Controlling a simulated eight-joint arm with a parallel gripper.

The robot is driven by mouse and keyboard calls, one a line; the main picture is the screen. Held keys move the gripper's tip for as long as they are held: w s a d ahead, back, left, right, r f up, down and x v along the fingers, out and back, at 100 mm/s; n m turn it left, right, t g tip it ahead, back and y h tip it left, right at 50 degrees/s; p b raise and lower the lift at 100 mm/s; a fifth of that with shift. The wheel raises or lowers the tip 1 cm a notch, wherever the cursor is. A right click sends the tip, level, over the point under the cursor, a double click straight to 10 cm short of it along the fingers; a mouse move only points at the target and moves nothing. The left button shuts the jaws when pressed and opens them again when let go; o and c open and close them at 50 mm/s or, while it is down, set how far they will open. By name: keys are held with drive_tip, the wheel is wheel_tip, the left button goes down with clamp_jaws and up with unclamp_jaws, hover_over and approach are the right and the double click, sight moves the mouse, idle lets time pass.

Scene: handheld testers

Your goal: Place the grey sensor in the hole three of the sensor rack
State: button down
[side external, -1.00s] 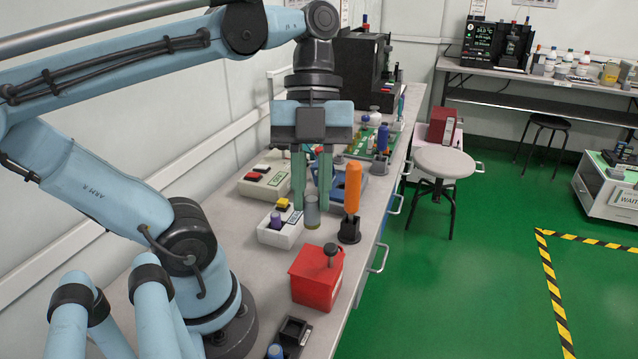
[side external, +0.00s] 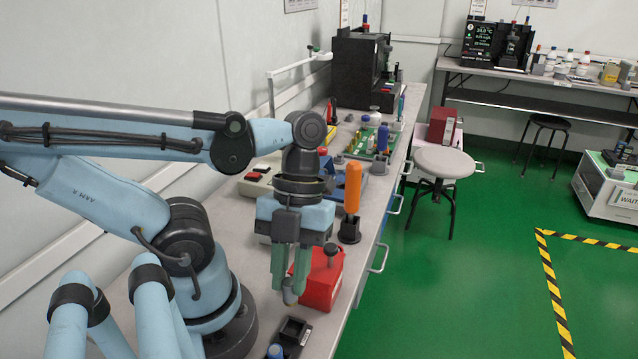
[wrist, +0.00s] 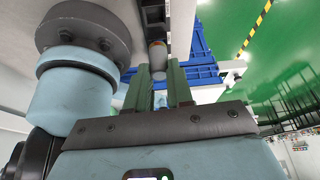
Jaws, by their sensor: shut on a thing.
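My gripper (side external: 291,280) points down in front of the red box (side external: 325,285) in the side view. It is shut on the grey sensor (side external: 290,297), whose small lower end shows below the fingertips. In the wrist view, the fingers of my gripper (wrist: 160,84) stand either side of a grey cylinder with a reddish end, seemingly the sensor (wrist: 158,57). A black holder (side external: 294,331) lies below and in front of the gripper, with a blue-topped piece (side external: 275,351) at its near end. I cannot tell which holder is the sensor rack, and no hole number is readable.
An orange-handled tool (side external: 352,187) stands upright in a black base near the bench's right edge. The red box, with a dark knob on top, is close beside my fingers. A blue rack (side external: 331,166) and a green board (side external: 367,142) are farther back.

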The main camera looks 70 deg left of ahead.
drive_tip(key=shift+f, duration=3.95)
drive_tip(key=shift+f, duration=0.1)
drive_tip(key=c, duration=1)
unclamp_jaws()
drive_tip(key=v, duration=1.2)
drive_tip(key=shift+d, duration=0.1)
